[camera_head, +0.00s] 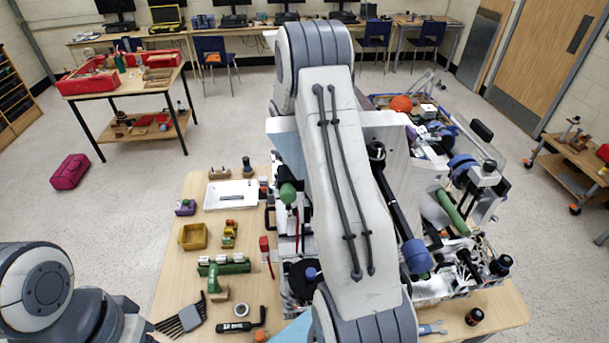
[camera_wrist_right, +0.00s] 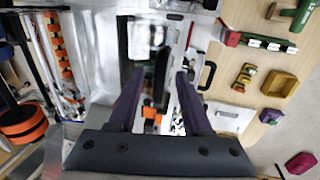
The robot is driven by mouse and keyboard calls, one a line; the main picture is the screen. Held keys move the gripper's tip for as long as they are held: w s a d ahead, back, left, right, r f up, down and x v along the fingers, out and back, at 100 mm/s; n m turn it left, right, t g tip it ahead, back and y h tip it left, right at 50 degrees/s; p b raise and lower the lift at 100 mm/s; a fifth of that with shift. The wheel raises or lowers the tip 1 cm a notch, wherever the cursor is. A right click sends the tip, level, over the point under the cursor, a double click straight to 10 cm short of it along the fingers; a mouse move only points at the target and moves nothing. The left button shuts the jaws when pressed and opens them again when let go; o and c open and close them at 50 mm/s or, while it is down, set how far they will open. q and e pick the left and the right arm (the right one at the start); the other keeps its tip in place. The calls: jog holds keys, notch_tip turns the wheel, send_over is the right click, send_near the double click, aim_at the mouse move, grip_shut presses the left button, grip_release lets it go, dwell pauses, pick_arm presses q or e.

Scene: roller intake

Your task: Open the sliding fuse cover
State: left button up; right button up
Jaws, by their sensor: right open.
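The roller intake machine (camera_head: 405,190) stands on the wooden table, largely hidden behind my right arm in the head view. In the wrist view, my right gripper (camera_wrist_right: 160,78) is open, its two dark fingers pointing at the machine's pale face. A grey, glassy panel (camera_wrist_right: 143,38) lies beyond the fingers, with a dark part beside and below it. I cannot tell surely whether this panel is the fuse cover, or whether it is open. Nothing is clearly held between the fingers. My right gripper is hidden in the head view. My left gripper is out of view.
A black handle (camera_wrist_right: 208,75) sits right of the fingers. An orange-banded roller (camera_wrist_right: 24,124) is left in the wrist view.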

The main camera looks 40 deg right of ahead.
grip_shut()
dwell(1.5)
